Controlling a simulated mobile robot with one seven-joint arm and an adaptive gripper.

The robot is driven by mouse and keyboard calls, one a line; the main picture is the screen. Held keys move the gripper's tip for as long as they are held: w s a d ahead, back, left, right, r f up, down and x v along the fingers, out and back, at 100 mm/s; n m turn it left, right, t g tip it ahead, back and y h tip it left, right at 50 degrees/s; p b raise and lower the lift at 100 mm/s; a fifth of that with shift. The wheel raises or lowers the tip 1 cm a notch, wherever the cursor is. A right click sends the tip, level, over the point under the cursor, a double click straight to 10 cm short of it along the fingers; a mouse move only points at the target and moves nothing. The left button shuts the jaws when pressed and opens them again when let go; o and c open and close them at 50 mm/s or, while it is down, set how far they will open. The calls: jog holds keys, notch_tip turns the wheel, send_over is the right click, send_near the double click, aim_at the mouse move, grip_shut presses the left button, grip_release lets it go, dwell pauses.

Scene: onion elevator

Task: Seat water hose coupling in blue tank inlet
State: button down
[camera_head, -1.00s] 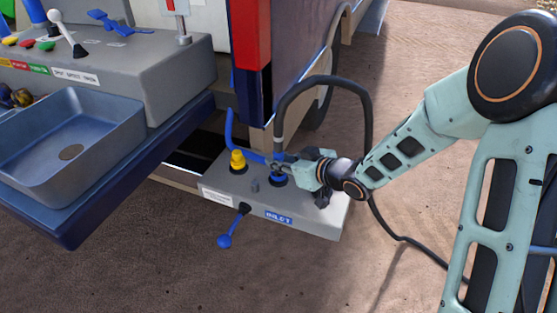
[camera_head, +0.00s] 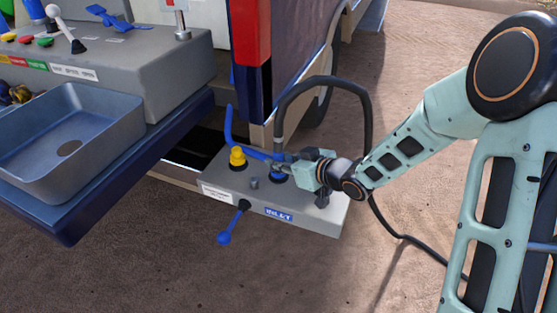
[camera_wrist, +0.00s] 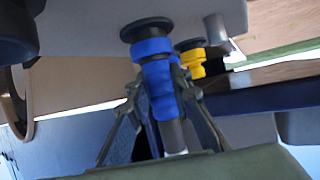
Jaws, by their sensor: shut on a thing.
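The blue inlet (camera_head: 277,178) is on top of the grey inlet box (camera_head: 235,199), beside a yellow fitting (camera_head: 237,157). My gripper (camera_head: 283,162) is at the inlet, coming from the right. In the wrist view, which shows the scene upside down, my gripper (camera_wrist: 163,108) is shut around the blue hose coupling (camera_wrist: 160,82). The coupling lines up with the blue inlet (camera_wrist: 150,47) and appears to touch it. How deep it sits I cannot tell. The black hose (camera_head: 322,80) rises from the coupling, loops over to the right and drops behind my arm.
A blue bent handle (camera_head: 229,128) stands behind the yellow fitting. A blue-knobbed lever (camera_head: 225,238) sticks out at the box's front, beside the INLET label (camera_head: 279,215). A sink (camera_head: 70,130) and a control console (camera_head: 130,75) are at the left. The ground in front is clear.

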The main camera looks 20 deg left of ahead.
jog(key=c, duration=1.7)
grip_release()
